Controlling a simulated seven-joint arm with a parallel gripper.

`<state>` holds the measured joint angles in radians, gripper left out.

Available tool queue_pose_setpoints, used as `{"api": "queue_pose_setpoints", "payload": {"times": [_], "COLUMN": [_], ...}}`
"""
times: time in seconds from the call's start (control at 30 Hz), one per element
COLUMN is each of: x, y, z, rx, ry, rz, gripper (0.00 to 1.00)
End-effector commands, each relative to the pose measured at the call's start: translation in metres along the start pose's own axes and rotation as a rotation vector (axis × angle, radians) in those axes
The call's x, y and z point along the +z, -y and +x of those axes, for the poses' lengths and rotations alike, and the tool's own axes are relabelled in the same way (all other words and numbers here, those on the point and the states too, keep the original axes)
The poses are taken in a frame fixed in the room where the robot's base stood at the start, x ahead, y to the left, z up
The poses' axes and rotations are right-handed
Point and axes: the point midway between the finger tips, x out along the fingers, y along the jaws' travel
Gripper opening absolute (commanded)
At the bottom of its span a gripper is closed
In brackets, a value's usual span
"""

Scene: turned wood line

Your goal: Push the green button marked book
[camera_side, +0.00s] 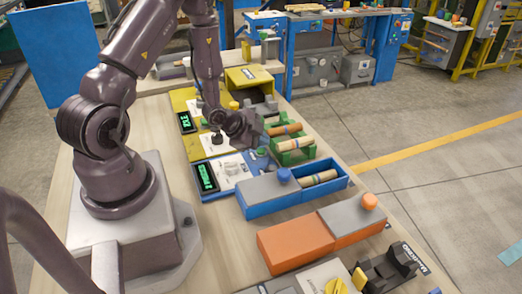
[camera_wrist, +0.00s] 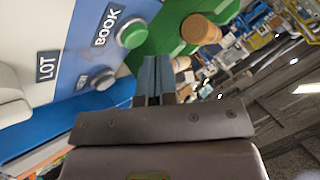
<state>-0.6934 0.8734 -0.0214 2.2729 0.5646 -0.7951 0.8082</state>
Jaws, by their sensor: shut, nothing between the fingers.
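The green button (camera_wrist: 132,33) sits beside the label BOOK on a blue and white panel (camera_wrist: 75,40) in the upper left of the wrist view. A second, blue button (camera_wrist: 103,79) sits below it with a small label I cannot read clearly. My gripper (camera_wrist: 156,65) is shut and empty, its fingertips close to the green button and to its lower right in the picture. A gap seems to show between them; contact is not visible. In the side view my gripper (camera_side: 256,134) hangs over the far end of the blue panel (camera_side: 226,172), near a green button (camera_side: 262,152).
A green rack with wooden cylinders (camera_side: 293,145) stands just right of my gripper. A blue box with a grey lid (camera_side: 270,197) and an orange box (camera_side: 296,245) lie nearer. A yellow station (camera_side: 248,78) stands behind. Bare bench (camera_side: 150,120) shows at left.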

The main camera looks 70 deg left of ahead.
Motion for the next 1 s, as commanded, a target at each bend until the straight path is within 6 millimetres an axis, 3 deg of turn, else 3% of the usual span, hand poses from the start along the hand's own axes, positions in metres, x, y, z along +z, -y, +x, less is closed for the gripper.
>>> {"api": "queue_pose_setpoints", "payload": {"times": [1.0], "x": [0.0046], "y": [-0.0045], "z": [0.0060], "rx": [0.001], "ry": [0.001], "rz": [0.000], "gripper": [0.00]}}
